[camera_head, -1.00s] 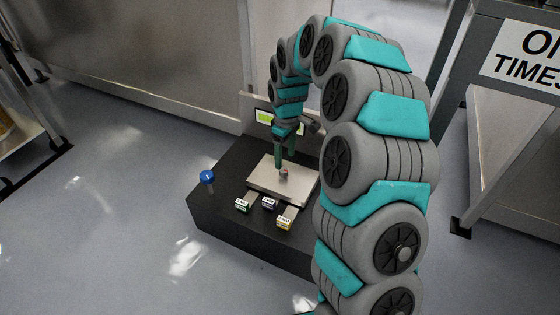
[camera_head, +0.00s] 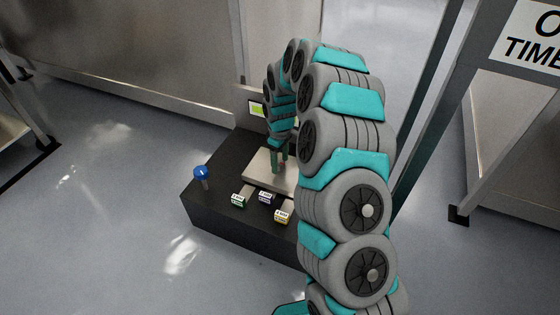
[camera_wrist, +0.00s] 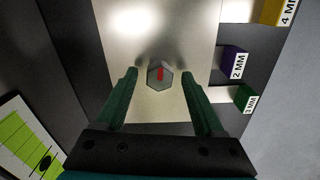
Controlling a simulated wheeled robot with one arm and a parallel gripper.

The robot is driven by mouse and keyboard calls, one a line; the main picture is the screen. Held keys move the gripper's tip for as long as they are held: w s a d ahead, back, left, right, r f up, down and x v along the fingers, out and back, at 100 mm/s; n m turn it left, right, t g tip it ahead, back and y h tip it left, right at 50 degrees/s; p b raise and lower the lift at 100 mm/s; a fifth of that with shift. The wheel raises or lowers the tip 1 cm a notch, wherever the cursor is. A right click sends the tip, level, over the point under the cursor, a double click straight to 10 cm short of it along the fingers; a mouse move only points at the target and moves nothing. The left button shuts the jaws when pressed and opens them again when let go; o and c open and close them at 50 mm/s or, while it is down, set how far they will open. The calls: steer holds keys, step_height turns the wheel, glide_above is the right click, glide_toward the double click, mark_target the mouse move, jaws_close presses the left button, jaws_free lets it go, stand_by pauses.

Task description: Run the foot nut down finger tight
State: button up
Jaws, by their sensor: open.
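The foot nut is a grey hexagon with a red mark on top (camera_wrist: 160,75). In the wrist view it sits on the pale metal plate (camera_wrist: 150,30), between and just beyond my fingertips. My gripper (camera_wrist: 159,75) is open, with one green finger on each side of the nut and a gap on both sides. In the head view my gripper (camera_head: 279,160) is over the plate (camera_head: 258,172), pointing down. The nut cannot be made out there; my gripper and arm cover that spot.
The plate lies on a black block. In front of it are labelled blocks: green (camera_head: 238,200), purple (camera_head: 266,197) and yellow (camera_head: 282,215). A blue-topped knob (camera_head: 201,172) stands at the left corner. A lit green display (camera_head: 257,109) is behind. Steel cabinets (camera_head: 140,60) stand beyond.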

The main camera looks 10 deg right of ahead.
steer(key=shift+c, duration=0.2)
jaws_close()
stand_by(0.4)
